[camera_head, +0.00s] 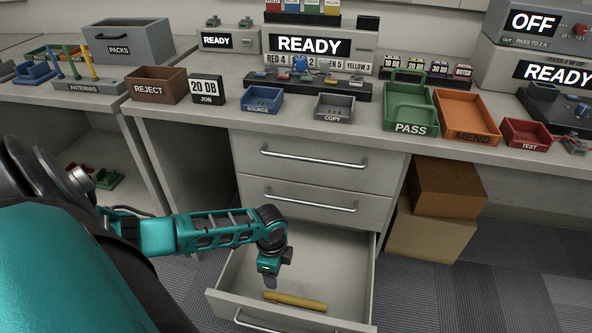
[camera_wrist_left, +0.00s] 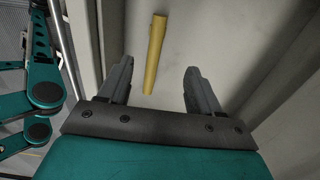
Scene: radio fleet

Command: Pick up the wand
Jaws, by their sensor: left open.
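The wand is a yellow rod (camera_head: 296,300) lying flat in the open bottom drawer (camera_head: 340,270). It also shows in the left wrist view (camera_wrist_left: 155,52), running lengthwise on the drawer floor ahead of my open fingers. My left gripper (camera_head: 270,282) is over the drawer, above and just behind the wand's left part. My right gripper is not in view.
Two closed drawers (camera_head: 310,160) sit above the open one. Brown boxes (camera_head: 440,210) stand right of the drawer unit. The counter above holds a reject bin (camera_head: 158,85), source and copy trays, a green pass bin (camera_head: 410,107) and an orange mend bin (camera_head: 466,117).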

